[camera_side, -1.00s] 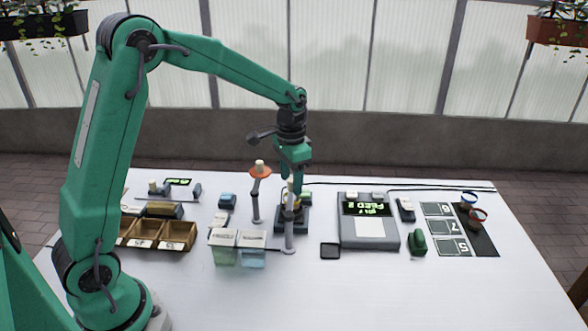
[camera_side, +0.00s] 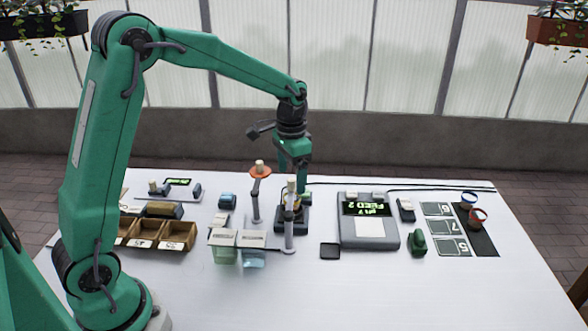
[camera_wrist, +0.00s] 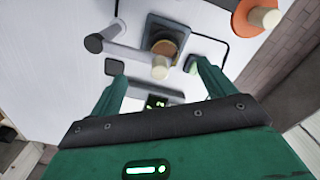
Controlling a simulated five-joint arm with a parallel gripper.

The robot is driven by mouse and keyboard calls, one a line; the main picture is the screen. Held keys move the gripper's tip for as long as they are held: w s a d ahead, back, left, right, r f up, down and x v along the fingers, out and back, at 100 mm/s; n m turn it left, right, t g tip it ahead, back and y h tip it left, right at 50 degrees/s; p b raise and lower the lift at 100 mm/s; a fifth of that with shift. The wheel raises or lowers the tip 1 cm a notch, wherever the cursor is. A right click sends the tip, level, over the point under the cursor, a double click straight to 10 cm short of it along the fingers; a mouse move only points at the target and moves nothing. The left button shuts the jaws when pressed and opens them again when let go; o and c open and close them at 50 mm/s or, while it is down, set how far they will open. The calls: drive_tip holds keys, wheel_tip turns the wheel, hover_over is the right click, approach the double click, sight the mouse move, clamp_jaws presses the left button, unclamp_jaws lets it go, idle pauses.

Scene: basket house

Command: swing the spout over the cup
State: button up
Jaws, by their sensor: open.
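A grey spout arm (camera_wrist: 125,54) with a pale knob (camera_wrist: 160,67) at its end reaches from a dark round pivot (camera_wrist: 94,43) in the wrist view. The side view shows a pale knob on a grey post (camera_side: 289,228). I cannot clearly make out the cup. My gripper (camera_wrist: 160,80) is open and empty. In the wrist view its fingers straddle the knob's direction; contact cannot be told. In the side view my gripper (camera_side: 294,181) is just above the stand.
A second post with an orange disc (camera_side: 260,172) and pale knob stands close left of my gripper. The front table (camera_side: 400,295) is clear.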

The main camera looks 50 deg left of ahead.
drive_tip(key=shift+r, duration=2.8)
drive_tip(key=shift+s+r, duration=0.35)
drive_tip(key=shift+r, duration=0.05)
drive_tip(key=s+d+r+n+t, duration=0.1)
drive_tip(key=s+r+t, duration=0.1)
drive_tip(key=s, duration=0.9)
drive_tip(key=s+d+r+n+t, duration=0.2)
drive_tip(key=s+t, duration=0.1)
drive_tip(key=s, duration=0.8)
drive_tip(key=shift+s+d+r+t, duration=0.15)
drive_tip(key=shift+s+r+t, duration=0.1)
drive_tip(key=shift+s+t, duration=0.05)
